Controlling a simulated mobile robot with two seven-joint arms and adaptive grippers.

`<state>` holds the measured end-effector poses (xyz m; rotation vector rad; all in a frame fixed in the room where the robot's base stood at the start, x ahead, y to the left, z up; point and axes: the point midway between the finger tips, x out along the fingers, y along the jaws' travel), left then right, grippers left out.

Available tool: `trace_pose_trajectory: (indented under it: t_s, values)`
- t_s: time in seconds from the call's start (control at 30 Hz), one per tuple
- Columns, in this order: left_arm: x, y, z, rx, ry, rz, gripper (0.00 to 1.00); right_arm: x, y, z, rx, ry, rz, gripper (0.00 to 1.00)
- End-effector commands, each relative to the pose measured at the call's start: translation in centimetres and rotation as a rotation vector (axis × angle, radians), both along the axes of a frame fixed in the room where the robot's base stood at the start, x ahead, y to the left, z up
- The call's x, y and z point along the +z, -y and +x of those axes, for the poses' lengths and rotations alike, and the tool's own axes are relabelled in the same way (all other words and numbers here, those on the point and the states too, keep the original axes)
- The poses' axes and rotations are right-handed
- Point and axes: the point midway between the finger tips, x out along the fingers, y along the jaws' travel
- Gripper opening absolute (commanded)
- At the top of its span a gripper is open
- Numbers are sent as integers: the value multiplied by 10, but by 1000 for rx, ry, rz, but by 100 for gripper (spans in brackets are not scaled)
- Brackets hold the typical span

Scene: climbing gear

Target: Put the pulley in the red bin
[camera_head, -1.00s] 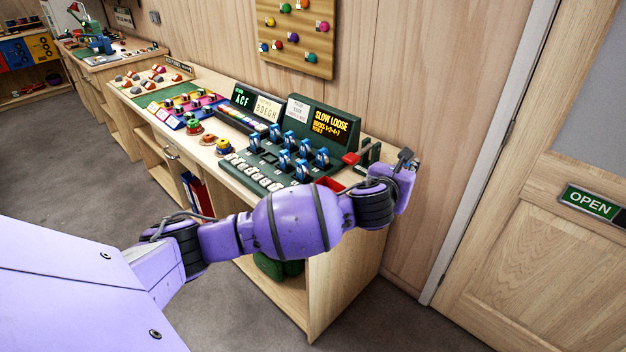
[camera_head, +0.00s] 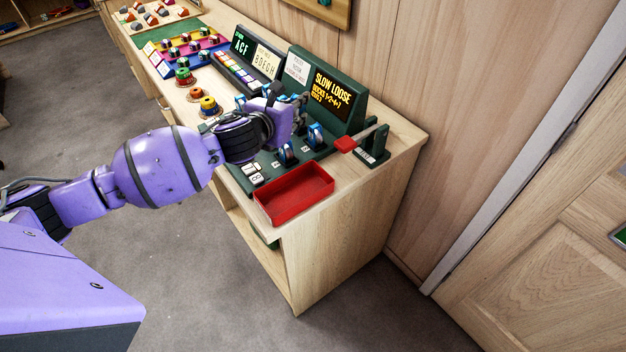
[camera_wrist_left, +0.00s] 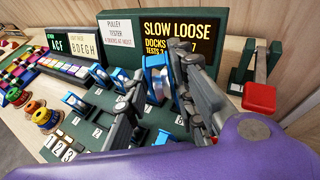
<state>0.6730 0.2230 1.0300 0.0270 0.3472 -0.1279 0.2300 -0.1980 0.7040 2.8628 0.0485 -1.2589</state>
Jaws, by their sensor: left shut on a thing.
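The red bin (camera_head: 295,193) is an open, empty tray at the front right corner of the bench. Several blue pulleys (camera_head: 315,136) stand upright on the green pulley tester (camera_head: 262,160); more blue pulleys show in the left wrist view (camera_wrist_left: 103,75). My left gripper (camera_head: 299,102) is over the tester, left of and behind the bin. In the left wrist view my left gripper (camera_wrist_left: 165,92) is shut on a blue pulley (camera_wrist_left: 155,77). The fingers partly hide this pulley, and I cannot tell whether it is clear of its dock. My right gripper is out of view.
The tester's screen (camera_head: 331,93) reads SLOW LOOSE and lists docks. A lever with a red handle (camera_head: 346,144) stands behind the bin. Coloured spools (camera_head: 208,105) and a keyed display (camera_head: 250,60) lie to the left. Floor in front is clear.

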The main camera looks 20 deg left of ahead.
Motion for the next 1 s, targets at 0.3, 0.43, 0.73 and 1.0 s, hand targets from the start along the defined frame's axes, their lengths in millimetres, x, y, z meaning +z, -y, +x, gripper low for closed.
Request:
trace_pose_trajectory:
  t_s: [0.3,0.43,0.73,1.0]
  values:
    - [-5,-62,-117,-316,-45,12,0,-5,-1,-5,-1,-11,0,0]
    - [-4,-58,-151,-426,-51,9,0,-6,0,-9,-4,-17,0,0]
    - [-5,-43,-177,-535,-49,11,0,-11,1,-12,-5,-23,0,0]
    - [-26,-8,-150,-537,-49,9,0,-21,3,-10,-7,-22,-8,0]
